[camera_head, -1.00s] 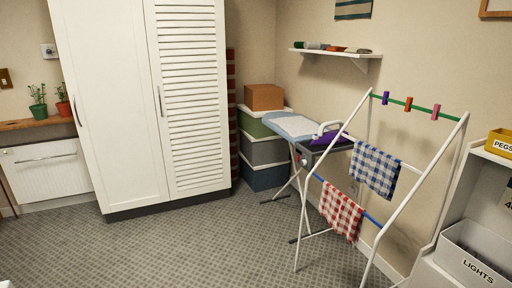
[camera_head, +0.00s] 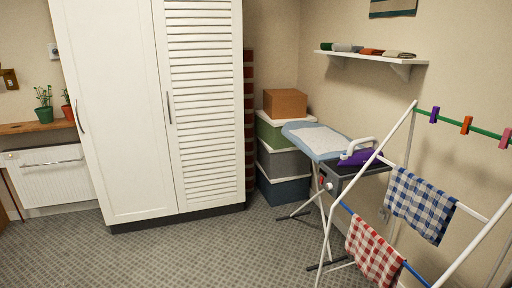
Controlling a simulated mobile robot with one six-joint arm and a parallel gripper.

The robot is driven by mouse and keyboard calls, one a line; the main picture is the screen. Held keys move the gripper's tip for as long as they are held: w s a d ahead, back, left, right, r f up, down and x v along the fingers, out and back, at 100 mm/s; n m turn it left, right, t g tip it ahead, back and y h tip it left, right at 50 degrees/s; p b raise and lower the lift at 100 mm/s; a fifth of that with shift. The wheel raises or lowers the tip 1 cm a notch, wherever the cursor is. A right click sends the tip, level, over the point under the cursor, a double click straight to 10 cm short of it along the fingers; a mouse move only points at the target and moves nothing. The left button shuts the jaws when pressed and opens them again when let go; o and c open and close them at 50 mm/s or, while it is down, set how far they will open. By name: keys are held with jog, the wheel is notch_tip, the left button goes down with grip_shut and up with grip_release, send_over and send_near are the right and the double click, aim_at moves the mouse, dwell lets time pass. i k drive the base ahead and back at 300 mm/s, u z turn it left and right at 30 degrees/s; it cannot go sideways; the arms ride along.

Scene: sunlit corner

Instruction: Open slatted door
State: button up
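A tall white wardrobe stands at the left of the middle. Its right door is the slatted door (camera_head: 205,110), which looks shut, with a thin vertical handle (camera_head: 169,107) on its left edge. The left door is a plain panel door (camera_head: 115,120), also looking shut, with a handle (camera_head: 82,116) on its left edge. My gripper does not show in the head camera view.
A drying rack (camera_head: 392,135) with checked cloths stands at the right front. Behind it are an ironing board (camera_head: 312,140) with a purple iron (camera_head: 360,157) and stacked boxes (camera_head: 284,160). A shelf (camera_head: 385,60) hangs above. The patterned floor (camera_head: 180,255) before the wardrobe is clear.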

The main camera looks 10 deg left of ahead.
aim_at(199, 44)
jog(key=u, duration=0.2)
jog(key=i, duration=0.8)
jog(key=u, duration=0.55)
jog(key=i, duration=0.75)
jog(key=u, duration=0.7)
jog(key=i, duration=0.7)
jog(key=u, duration=0.8)
jog(key=i, duration=1)
jog(key=u, duration=0.35)
